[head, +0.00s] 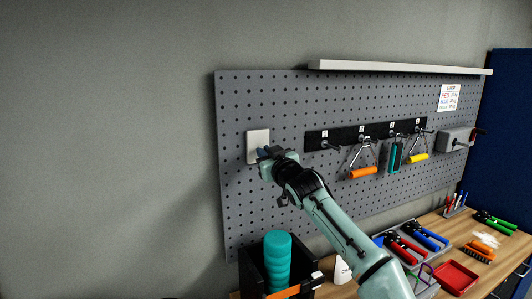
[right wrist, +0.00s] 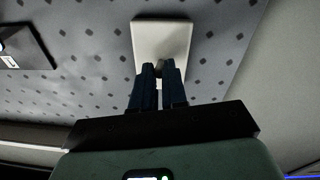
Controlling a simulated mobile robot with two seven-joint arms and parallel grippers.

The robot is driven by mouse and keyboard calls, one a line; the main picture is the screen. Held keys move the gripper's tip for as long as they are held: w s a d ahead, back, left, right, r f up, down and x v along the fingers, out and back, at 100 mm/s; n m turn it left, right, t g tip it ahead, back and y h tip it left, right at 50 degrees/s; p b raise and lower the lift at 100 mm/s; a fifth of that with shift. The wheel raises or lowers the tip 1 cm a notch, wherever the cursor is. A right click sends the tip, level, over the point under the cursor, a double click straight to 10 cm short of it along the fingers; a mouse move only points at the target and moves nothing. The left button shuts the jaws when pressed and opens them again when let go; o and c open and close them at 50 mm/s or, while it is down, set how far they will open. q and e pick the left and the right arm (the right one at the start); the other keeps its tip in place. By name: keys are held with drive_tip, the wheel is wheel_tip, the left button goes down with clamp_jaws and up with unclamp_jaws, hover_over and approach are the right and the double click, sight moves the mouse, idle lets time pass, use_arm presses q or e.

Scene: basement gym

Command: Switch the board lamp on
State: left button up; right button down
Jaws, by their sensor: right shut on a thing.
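The switch plate (head: 257,146), a pale rectangle, is mounted on the left part of the grey pegboard (head: 240,200). My right gripper (head: 265,153) reaches up to its lower right in the head view. In the right wrist view, the two dark fingers (right wrist: 160,68) are close together at the lower edge of the switch plate (right wrist: 162,38). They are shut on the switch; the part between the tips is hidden. The board lamp (head: 400,67), a long pale bar, runs along the top of the pegboard; I see no clear glow from it. My left gripper is out of view.
Hand grippers hang from a numbered black rail (head: 340,137) right of the switch. A grey box (head: 457,139) is at the board's right end. Below are a black holder with teal rolls (head: 278,262), a wooden bench (head: 437,226) with tools, and a red tray (head: 457,278).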

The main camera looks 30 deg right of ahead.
drive_tip(key=shift+r+g+y, duration=0.3)
drive_tip(key=shift+r+g, duration=0.15)
drive_tip(key=shift+g, duration=0.35)
drive_tip(key=shift+f, duration=0.1)
drive_tip(key=c, duration=1.2)
unclamp_jaws()
drive_tip(key=shift+s+d, duration=0.1)
drive_tip(key=shift+o, duration=0.2)
